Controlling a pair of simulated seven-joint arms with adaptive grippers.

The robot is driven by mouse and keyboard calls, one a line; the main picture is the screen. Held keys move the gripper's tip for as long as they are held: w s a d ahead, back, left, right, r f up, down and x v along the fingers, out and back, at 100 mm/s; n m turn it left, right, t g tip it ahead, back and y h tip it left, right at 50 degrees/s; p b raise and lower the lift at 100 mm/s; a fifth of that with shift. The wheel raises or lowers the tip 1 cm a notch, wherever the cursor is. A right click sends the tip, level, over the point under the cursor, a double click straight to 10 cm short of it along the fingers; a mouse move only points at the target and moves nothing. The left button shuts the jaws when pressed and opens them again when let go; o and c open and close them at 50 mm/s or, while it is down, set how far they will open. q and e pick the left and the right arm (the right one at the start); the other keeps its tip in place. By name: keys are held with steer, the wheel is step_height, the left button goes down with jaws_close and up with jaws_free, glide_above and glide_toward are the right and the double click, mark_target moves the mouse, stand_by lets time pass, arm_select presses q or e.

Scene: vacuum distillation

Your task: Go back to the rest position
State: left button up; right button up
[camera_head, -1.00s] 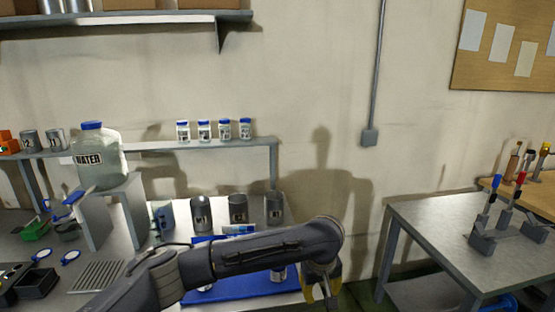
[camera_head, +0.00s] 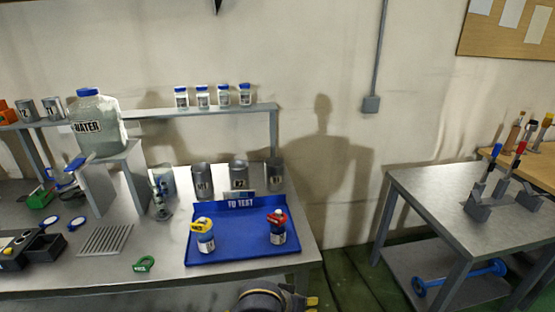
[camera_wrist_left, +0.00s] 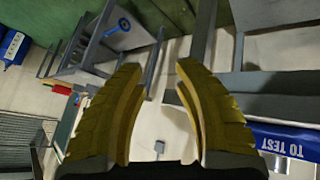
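My left gripper (camera_wrist_left: 159,72) shows in the left wrist view with its two yellow fingers apart and nothing between them. In the head view only a dark wrist part and a yellow fingertip of the left gripper (camera_head: 312,301) show at the bottom edge, in front of the bench and clear of it. My right gripper is in neither view. The blue "TO TEST" tray (camera_head: 240,247) lies on the bench and holds a yellow-topped container (camera_head: 205,240) and a red-topped container (camera_head: 277,232), both upright. The tray's edge also shows in the left wrist view (camera_wrist_left: 290,141).
A water jug (camera_head: 97,125) stands on a raised stand. Grey cans (camera_head: 239,176) stand behind the tray, and small jars (camera_head: 203,97) sit on the shelf. A metal side table (camera_head: 440,200) stands at the right. The floor gap (camera_head: 345,275) between bench and table looks clear.

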arm_select(q)
steer(key=s+a+f+m+t+y, duration=0.1)
steer(key=s+a+f+y, duration=0.2)
steer(key=a, duration=0.7)
steer(key=s+a+f+t+y, duration=0.1)
steer(key=s+a+f+y, duration=0.3)
steer(key=a, duration=0.6)
steer(key=s+a+r+m+y, duration=0.1)
steer(key=s+a+m+y, duration=0.2)
steer(key=s+a, duration=1.3)
steer(key=s+d+f+n+g+h, duration=0.1)
steer(key=d+f+g+h, duration=0.2)
steer(key=f, duration=2.9)
steer(key=s+f+n+g+h, duration=0.1)
steer(key=s+f+n+g, duration=0.1)
steer(key=s+f, duration=1.7)
steer(key=shift+s+d+f+n+g, duration=0.35)
steer(key=shift+s+g, duration=0.35)
steer(key=shift+s, duration=0.5)
steer(key=shift+a+r, duration=0.1)
